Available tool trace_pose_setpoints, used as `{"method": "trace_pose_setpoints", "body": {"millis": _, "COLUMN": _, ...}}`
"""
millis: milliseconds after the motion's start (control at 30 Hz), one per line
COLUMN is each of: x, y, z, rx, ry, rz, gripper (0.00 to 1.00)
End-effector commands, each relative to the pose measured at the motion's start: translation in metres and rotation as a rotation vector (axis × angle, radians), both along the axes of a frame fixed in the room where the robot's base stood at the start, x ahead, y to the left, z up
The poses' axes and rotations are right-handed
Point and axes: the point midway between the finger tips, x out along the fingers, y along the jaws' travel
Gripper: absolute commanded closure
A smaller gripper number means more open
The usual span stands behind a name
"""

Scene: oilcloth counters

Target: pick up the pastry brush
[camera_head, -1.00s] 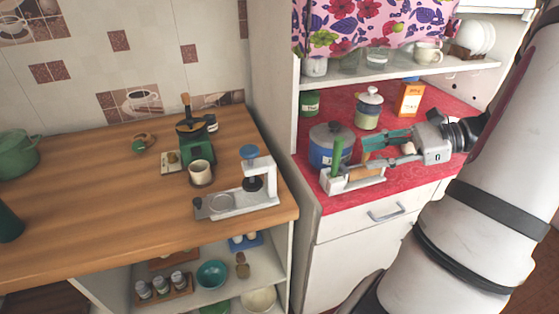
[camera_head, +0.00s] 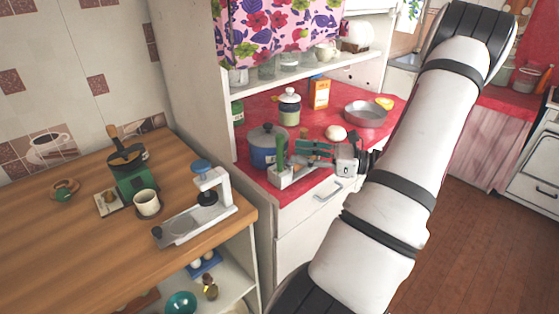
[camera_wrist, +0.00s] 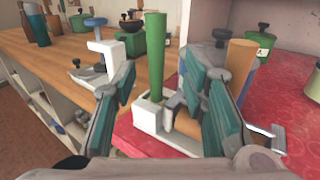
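A green upright cylinder (camera_head: 281,152), like a handle, stands in a pale holder (camera_head: 292,180) at the front of the red counter. The wrist view shows this green cylinder (camera_wrist: 155,55) rising from the white holder (camera_wrist: 150,140). I see no bristles, so I cannot tell for sure that it is the pastry brush. A brown cylindrical piece (camera_wrist: 187,122) shows low beside it, partly hidden by my right finger. My gripper (camera_head: 300,156) is to the right of the green cylinder. In the wrist view my gripper (camera_wrist: 160,78) is open, its teal-padded fingers spread on either side of it.
A blue lidded pot (camera_head: 262,151) stands close behind the holder. A lidded jar (camera_head: 289,108), an orange box (camera_head: 319,92), a pale round item (camera_head: 336,132) and a pan (camera_head: 366,113) are farther back. The wooden counter (camera_head: 70,245) is at left, with a white press (camera_head: 210,205).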

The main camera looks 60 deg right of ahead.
Motion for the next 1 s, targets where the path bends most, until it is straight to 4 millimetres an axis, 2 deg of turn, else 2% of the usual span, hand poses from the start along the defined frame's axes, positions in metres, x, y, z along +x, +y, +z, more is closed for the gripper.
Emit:
{"method": "trace_pose_setpoints", "body": {"millis": 267, "x": 0.019, "y": 0.009, "z": 0.000, "rx": 0.002, "ry": 0.000, "rz": 0.002, "gripper": 0.60}}
{"method": "trace_pose_setpoints", "body": {"millis": 533, "x": 0.051, "y": 0.025, "z": -0.001, "rx": 0.001, "ry": 0.001, "rz": 0.002, "gripper": 0.60}}
{"method": "trace_pose_setpoints", "body": {"millis": 833, "x": 0.057, "y": 0.026, "z": -0.001, "rx": -0.001, "ry": 0.002, "rz": 0.000, "gripper": 0.60}}
{"method": "trace_pose_setpoints", "body": {"millis": 867, "x": 0.057, "y": 0.026, "z": -0.001, "rx": -0.001, "ry": 0.002, "rz": 0.000, "gripper": 0.63}}
{"method": "trace_pose_setpoints", "body": {"millis": 1000, "x": 0.057, "y": 0.026, "z": -0.001, "rx": -0.001, "ry": 0.002, "rz": 0.000, "gripper": 0.94}}
